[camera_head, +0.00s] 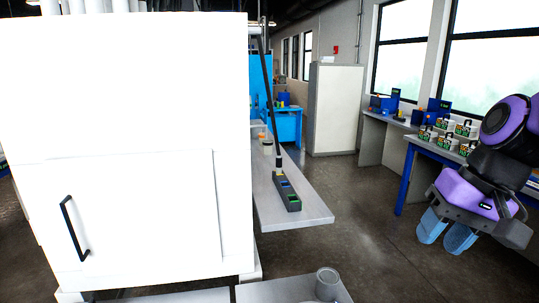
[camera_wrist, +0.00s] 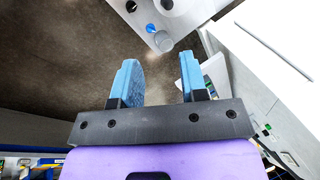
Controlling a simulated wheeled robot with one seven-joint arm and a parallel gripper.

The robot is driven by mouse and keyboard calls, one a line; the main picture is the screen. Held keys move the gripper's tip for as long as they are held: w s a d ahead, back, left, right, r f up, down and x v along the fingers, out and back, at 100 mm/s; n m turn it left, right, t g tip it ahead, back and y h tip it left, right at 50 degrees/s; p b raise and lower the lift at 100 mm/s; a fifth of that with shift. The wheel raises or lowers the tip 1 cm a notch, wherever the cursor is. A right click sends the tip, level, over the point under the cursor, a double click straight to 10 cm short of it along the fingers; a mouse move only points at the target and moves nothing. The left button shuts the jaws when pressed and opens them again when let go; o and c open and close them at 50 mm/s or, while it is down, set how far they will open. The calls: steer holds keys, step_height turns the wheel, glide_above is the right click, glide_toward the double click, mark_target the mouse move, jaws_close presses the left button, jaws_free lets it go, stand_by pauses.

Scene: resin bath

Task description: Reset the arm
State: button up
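My gripper (camera_head: 446,232) hangs at the right of the head view, purple and black with two blue fingers pointing down over the bare floor. The wrist view also shows my gripper (camera_wrist: 159,80), with its blue fingers well apart and nothing between them. It is open and touches no object in either view.
A large white cabinet (camera_head: 130,130) fills the left. A grey bench (camera_head: 310,208) holds a dark tray (camera_head: 287,192) with coloured compartments. A clear cup (camera_head: 327,282) stands on a grey surface in front. A blue-legged table (camera_head: 425,146) with several boxes is behind my arm. The middle floor is free.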

steer(key=s+d+r+n+t+h, duration=0.2)
steer(key=s+d+r+t+h, duration=0.1)
steer(key=s+d+r+t, duration=0.1)
step_height(320, 180, up, 2)
steer(key=shift+s+r+h, duration=0.1)
steer(key=shift+s+h, duration=0.2)
steer(key=shift+s, duration=0.2)
stand_by(0.6)
